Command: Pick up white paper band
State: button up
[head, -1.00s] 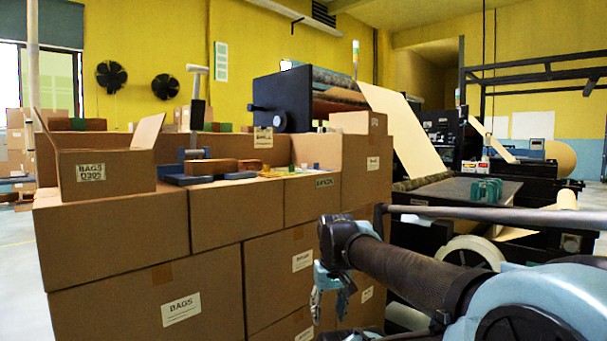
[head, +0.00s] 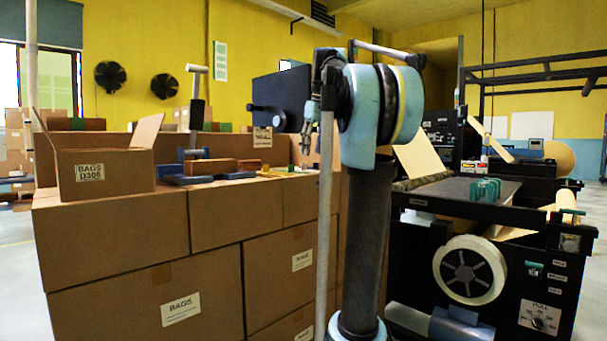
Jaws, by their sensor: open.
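I cannot pick out the white paper band with certainty. Small items lie on top of the stacked cardboard boxes, including a brown block (head: 211,166), a blue piece (head: 195,180) and a thin yellow piece (head: 272,173), too small to tell apart well. My gripper (head: 307,138) is raised in front of the right part of the box stack, its fingers pointing down. It is open, with nothing seen between the fingers. My arm stands upright and hides the right end of the box top.
An open carton marked BAGS (head: 105,172) stands on the left of the stack (head: 120,235). The machine with a white roll (head: 469,270) and a green item (head: 485,190) on its dark table stands at the right. Floor is clear at far left.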

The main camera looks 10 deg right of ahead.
jog(key=w+d+r+n, duration=0.2)
jog(key=w+r, duration=0.8)
jog(key=r, duration=0.1)
jog(key=shift+y, duration=0.3)
jog(key=x, duration=1.1)
jog(key=shift+s+a+f, duration=0.1)
jog(key=shift+a+f, duration=0.15)
jog(key=shift+x, duration=3)
jog(key=shift+d, duration=0.1)
jog(key=shift+c, duration=0.3)
jog(key=c, duration=0.7)
